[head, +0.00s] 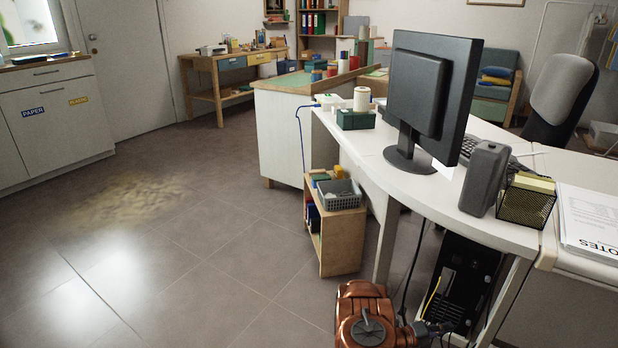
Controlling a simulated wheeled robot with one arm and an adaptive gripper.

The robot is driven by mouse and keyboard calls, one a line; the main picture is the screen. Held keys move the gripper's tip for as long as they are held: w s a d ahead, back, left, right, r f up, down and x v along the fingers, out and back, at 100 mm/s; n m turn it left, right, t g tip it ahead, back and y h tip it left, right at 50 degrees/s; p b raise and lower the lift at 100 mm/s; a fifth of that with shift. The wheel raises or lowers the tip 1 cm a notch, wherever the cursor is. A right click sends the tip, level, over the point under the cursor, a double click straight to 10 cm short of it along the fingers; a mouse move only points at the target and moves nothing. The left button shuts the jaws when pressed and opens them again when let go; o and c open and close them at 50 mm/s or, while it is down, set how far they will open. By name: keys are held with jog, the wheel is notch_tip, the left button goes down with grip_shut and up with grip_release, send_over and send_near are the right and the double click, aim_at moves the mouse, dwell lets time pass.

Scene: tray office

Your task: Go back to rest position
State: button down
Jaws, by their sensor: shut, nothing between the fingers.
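My copper-coloured arm shows at the bottom edge of the head view, right of centre, low in front of the desk. My gripper (441,328) appears as a small dark shape at the right end of the arm, against the black computer tower. It is shut with nothing in it. Its fingertips are hard to make out against the dark tower and cables.
The white desk (372,143) holds a monitor (425,90), a speaker (484,178), a mesh holder (526,204) and papers (592,218). The computer tower (462,282) stands under it. A small wooden shelf (342,240) stands left of the desk. The floor (190,240) to the left is clear.

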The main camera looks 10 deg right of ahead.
jog(key=w+a+r+n+t+y+p, duration=0.4)
jog(key=w+a+r+n+y+p, duration=0.1)
jog(key=w+a+r, duration=0.5)
jog(key=w+a+r+n+t+y+p, duration=0.5)
jog(key=w+a+r, duration=0.4)
jog(key=w, duration=0.4)
jog(key=s+a+r+n+y+p, duration=0.2)
jog(key=a+r+n+y+p, duration=0.65)
jog(key=a+r, duration=1.25)
jog(key=s+a+r+n+g+y+p, duration=0.15)
jog(key=s+a+r+n+p, duration=0.3)
jog(key=s+r, duration=0.6)
jog(key=s+a+r+n+g+y+p, duration=0.1)
jog(key=s+a+r+n+g+p, duration=0.25)
jog(key=s+r+n, duration=0.45)
jog(key=s+d+r+n+g+h+p, duration=0.1)
jog(key=s+r, duration=0.4)
jog(key=s, duration=0.6)
jog(key=s+d+r+n+g+h+p, duration=0.1)
jog(key=s+d+r+p, duration=0.3)
jog(key=s, duration=0.6)
jog(key=s+d+r+n+g+h+p, duration=0.1)
jog(key=s+r+p, duration=0.4)
jog(key=s, duration=0.6)
jog(key=d+r+n+g, duration=0.1)
jog(key=d+n, duration=0.1)
jog(key=shift+s+r+n+g, duration=0.3)
jog(key=shift+s+r+g, duration=0.05)
jog(key=shift+g, duration=0.05)
jog(key=shift+a, duration=0.2)
